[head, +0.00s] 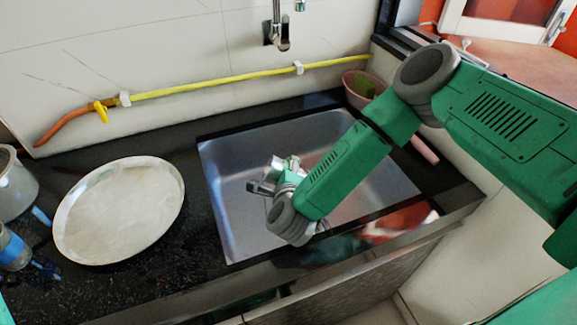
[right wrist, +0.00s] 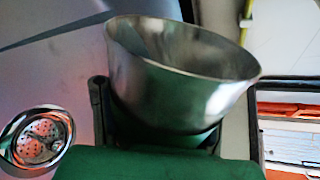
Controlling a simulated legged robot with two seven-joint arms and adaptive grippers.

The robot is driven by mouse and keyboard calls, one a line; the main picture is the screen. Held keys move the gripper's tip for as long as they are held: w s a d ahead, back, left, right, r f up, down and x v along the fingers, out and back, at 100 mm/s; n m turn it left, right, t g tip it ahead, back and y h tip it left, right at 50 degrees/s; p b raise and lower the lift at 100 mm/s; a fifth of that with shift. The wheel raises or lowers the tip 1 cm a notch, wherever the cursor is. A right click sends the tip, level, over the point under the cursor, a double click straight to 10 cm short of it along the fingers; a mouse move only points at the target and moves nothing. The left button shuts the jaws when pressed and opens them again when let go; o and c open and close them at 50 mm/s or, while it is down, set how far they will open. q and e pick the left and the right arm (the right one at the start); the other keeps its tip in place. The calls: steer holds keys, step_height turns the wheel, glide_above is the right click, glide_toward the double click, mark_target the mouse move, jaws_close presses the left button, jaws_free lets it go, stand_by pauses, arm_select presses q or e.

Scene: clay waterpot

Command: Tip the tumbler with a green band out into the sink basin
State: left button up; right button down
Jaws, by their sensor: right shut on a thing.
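The metal tumbler (right wrist: 180,95) fills the middle of the right wrist view, its wide rim towards the top and tilted down to the right. A green strip shows low on its wall, partly hidden by my gripper. In the head view the tumbler (head: 291,168) is small and mostly hidden by my wrist. My right gripper (head: 270,186) is shut on it, with dark fingers on both sides of its wall. It holds the tumbler over the grey sink basin (head: 232,160). Whether anything is inside cannot be seen. My left gripper is not in view.
The sink drain (right wrist: 40,138) shows left of the tumbler. A round metal tray (head: 118,210) lies on the black counter left of the basin. A tap (head: 277,35) and yellow hose (head: 220,80) are on the back wall. A pink tub (head: 356,85) stands behind my arm.

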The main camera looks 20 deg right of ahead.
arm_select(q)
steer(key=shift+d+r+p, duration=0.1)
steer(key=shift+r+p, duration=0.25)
arm_select(e)
steer(key=shift+d+f+n, duration=0.1)
steer(key=shift+d+n, duration=0.1)
steer(key=shift+n, duration=0.2)
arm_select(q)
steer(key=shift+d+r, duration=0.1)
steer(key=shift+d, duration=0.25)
arm_select(e)
steer(key=shift+d+f, duration=0.1)
steer(key=shift+d, duration=0.25)
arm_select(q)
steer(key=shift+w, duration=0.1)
arm_select(e)
steer(key=shift+a, duration=0.1)
arm_select(q)
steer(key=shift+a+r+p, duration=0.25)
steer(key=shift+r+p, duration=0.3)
steer(key=shift+p, duration=0.05)
arm_select(e)
steer(key=shift+a+r+n+g+h, duration=0.2)
steer(key=shift+r+n+g+h, duration=0.2)
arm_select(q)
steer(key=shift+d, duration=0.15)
arm_select(e)
steer(key=shift+d+f, duration=0.1)
steer(key=shift+d, duration=0.05)
